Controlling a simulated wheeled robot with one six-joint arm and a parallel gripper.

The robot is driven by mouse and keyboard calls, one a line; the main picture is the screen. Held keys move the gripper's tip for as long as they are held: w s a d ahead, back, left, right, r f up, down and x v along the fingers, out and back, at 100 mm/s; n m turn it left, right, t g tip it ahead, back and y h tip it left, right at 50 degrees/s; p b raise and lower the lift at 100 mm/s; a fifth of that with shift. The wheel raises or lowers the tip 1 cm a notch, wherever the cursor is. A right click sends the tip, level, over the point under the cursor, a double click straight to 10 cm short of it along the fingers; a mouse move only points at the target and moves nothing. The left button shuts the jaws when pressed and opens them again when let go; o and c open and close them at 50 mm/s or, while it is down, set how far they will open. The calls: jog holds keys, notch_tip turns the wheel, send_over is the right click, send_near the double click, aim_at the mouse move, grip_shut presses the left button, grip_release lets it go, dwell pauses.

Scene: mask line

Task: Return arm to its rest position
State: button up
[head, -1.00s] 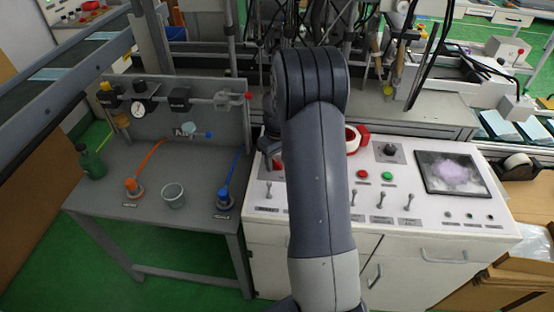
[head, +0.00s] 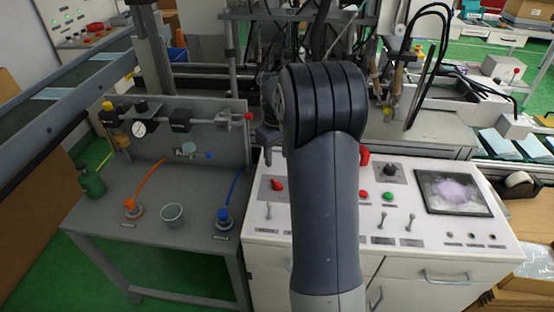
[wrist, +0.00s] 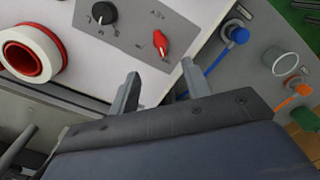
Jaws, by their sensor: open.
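My gripper (wrist: 160,88) shows in the wrist view with its two fingers apart and nothing between them. It is above the white control console, near the console's left edge. In the head view my arm rises through the middle of the picture and bends at the top. Only a small grey part of my gripper (head: 268,140) shows there, left of the arm; the rest is hidden.
The white console (head: 450,235) has a red selector knob (wrist: 162,42), a black knob (wrist: 104,12) and a screen (head: 453,192). The grey bench (head: 110,215) holds a cup (head: 173,215) and blue and orange hose fittings.

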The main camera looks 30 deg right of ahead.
aim_at(277, 182)
notch_tip(277, 182, down, 11)
dwell(0.7)
jog(key=shift+m, duration=0.3)
jog(key=shift+r, duration=0.15)
